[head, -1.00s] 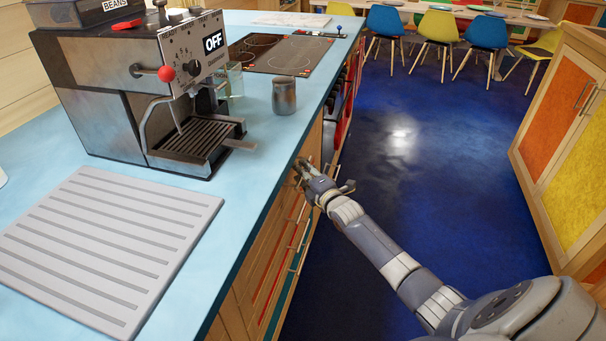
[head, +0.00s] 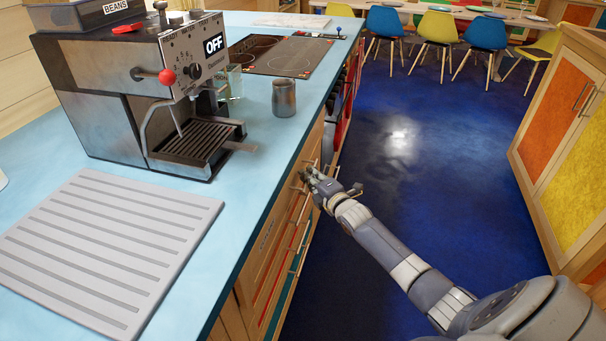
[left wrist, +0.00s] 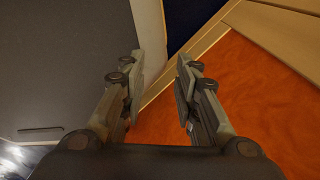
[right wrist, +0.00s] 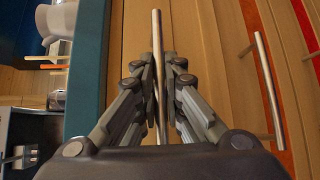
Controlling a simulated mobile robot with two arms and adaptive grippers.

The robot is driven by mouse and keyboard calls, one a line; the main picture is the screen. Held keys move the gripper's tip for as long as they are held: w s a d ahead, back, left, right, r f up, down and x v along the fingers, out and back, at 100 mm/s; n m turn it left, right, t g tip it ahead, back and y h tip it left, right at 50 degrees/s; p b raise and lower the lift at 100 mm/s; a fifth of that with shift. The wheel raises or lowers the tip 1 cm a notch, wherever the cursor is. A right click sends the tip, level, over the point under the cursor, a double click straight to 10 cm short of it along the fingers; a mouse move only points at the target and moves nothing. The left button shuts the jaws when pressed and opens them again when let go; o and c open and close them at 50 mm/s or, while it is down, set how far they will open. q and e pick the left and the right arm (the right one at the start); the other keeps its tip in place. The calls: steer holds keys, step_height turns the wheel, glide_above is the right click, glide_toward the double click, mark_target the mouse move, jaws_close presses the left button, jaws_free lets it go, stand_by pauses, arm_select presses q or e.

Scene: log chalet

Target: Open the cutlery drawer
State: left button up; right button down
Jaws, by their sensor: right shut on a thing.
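The cutlery drawer's wooden front (right wrist: 205,30) fills the middle of the right wrist view, below the counter's blue-green edge. Its bar handle (right wrist: 157,35) runs between the fingers of my right gripper (right wrist: 157,72), which is shut on it. In the head view my right gripper (head: 308,178) is at the counter's side, just under the top; the handle is mostly hidden there. I cannot tell how far the drawer stands out. My left gripper (left wrist: 160,68) shows only in the left wrist view, open and empty, with an orange panel (left wrist: 245,90) beyond it.
More handled fronts (right wrist: 265,80) lie below the drawer. The blue counter (head: 250,185) carries a coffee machine (head: 135,90), a grooved board (head: 110,245), a metal cup (head: 284,98) and a hob (head: 285,55). The dark blue floor (head: 420,150) is clear; cabinets (head: 570,140) stand at the right.

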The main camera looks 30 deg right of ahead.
steer(key=s+d+p, duration=0.3)
steer(key=s+d, duration=2.1)
steer(key=s, duration=0.4)
steer(key=shift+s+d, duration=0.15)
steer(key=shift+s, duration=0.15)
steer(key=c, duration=1.7)
jaws_free()
steer(key=s, duration=0.4)
steer(key=s+r, duration=0.1)
steer(key=s, duration=0.3)
steer(key=s+a, duration=0.1)
steer(key=s, duration=0.2)
steer(key=shift+s+r, duration=0.3)
steer(key=shift+s, duration=0.1)
